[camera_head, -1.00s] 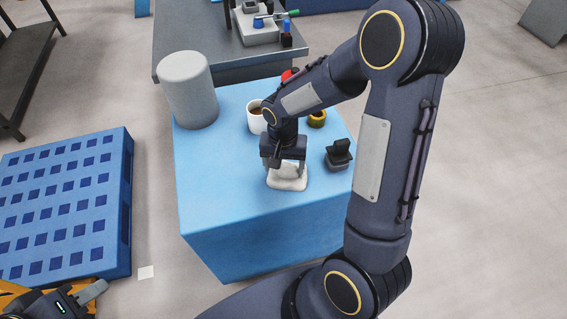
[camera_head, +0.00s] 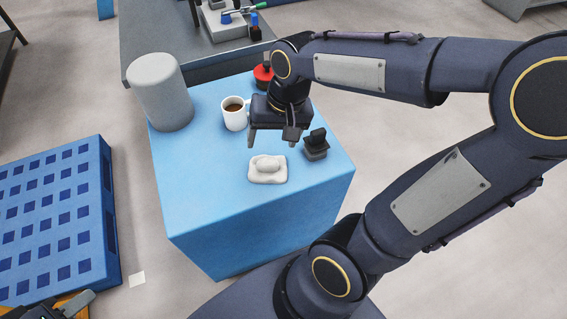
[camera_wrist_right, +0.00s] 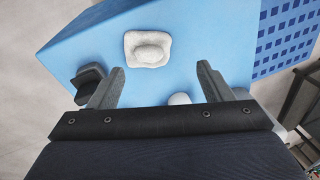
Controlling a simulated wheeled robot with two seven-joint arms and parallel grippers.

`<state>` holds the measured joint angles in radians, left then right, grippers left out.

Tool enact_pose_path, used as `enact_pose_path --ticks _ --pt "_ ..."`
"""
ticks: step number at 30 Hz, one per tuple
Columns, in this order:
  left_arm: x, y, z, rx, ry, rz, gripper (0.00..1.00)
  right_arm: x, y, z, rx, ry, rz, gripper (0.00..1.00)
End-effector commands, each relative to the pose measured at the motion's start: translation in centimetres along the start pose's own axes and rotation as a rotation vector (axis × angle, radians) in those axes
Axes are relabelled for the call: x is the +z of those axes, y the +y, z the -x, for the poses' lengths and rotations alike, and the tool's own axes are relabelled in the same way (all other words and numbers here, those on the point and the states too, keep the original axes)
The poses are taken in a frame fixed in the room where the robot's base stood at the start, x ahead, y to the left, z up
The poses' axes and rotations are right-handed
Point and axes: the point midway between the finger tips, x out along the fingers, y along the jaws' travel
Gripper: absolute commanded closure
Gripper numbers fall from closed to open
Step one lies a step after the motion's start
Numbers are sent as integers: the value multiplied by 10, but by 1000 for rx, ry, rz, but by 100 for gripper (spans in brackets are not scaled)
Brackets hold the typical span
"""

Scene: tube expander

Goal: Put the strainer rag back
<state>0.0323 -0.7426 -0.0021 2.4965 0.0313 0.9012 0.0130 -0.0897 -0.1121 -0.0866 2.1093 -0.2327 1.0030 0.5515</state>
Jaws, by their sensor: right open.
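The strainer rag, a white crumpled cloth with a raised lump in its middle (camera_head: 268,169), lies on the blue table (camera_head: 215,215) near its front. It also shows in the right wrist view (camera_wrist_right: 149,49), lying flat on the table top. My right gripper (camera_head: 271,142) is open and empty, above and behind the rag and apart from it. In the right wrist view its two fingers (camera_wrist_right: 162,75) are spread wide with nothing between them. My left gripper (camera_head: 75,303) shows only in part at the bottom left corner, and its jaw opening is not clear.
A white mug of dark liquid (camera_head: 235,114), a grey cylinder (camera_head: 160,92), a small dark device (camera_head: 316,145) and a red object (camera_head: 263,75) stand on the table. A blue pallet (camera_head: 60,225) lies left. A grey bench (camera_head: 165,35) stands behind. The table's front is clear.

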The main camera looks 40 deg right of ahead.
Motion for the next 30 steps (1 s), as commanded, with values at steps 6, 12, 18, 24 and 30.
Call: enact_pose_path --ticks 6,12,18,24,30 --pt "0 0 0 0 0 0 64 71 11 26 -198 157 195 27" --pt "0 0 0 0 0 0 64 102 11 26 -262 260 305 27" --pt "0 0 0 0 0 0 64 107 11 25 -270 279 328 27" --pt "-1 1 3 0 0 0 64 106 10 29 -269 278 327 27" --pt "-16 15 32 0 0 0 64 104 2 64 -269 278 326 27"
